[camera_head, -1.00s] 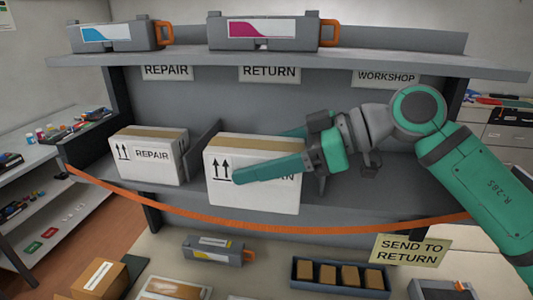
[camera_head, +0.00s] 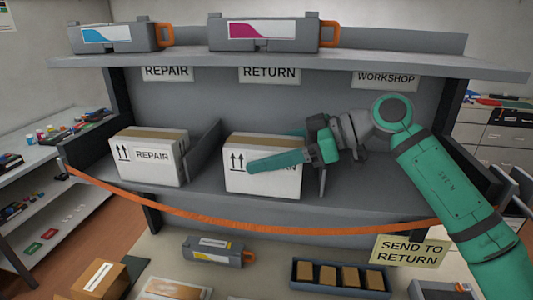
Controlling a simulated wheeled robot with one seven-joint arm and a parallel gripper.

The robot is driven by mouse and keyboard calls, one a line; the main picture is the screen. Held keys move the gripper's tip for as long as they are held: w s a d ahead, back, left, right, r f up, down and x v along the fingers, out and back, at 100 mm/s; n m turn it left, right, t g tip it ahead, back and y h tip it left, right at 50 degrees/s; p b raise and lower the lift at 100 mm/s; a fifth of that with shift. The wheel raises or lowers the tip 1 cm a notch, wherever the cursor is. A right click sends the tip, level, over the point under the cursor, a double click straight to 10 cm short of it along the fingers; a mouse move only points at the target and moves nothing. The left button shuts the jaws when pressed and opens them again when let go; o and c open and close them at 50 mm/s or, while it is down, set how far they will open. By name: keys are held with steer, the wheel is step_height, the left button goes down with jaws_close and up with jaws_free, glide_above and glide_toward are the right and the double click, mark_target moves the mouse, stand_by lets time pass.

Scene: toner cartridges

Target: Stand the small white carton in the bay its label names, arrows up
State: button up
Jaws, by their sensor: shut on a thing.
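The white carton (camera_head: 240,181) with a brown tape strip on top is upright in the RETURN bay, its two printed arrows pointing up. A green finger covers most of its label, so I cannot read the word in full. My gripper (camera_head: 277,155) is shut on this carton from the right, one finger across the front and the other behind. I cannot tell whether its bottom touches the shelf (camera_head: 207,193). The RETURN sign (camera_head: 269,74) hangs above it. A yellow note (camera_head: 409,249) reads SEND TO RETURN.
Another white carton (camera_head: 150,168), marked REPAIR, stands in the left bay under the REPAIR sign (camera_head: 167,73). A divider (camera_head: 203,150) separates the bays. An orange strap (camera_head: 220,220) crosses the front. Toner cartridges (camera_head: 265,32) stand on the upper shelf. The WORKSHOP bay looks empty.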

mark_target(299, 144)
steer(key=o, duration=1.4)
steer(key=shift+f, duration=0.1)
steer(key=shift+c, duration=0.2)
steer(key=shift+d+r, duration=0.15)
steer(key=shift+r, duration=0.05)
steer(key=shift+d+r, duration=0.2)
steer(key=shift+d, duration=0.15)
steer(key=shift+v, duration=3.15)
steer(key=shift+s, duration=0.15)
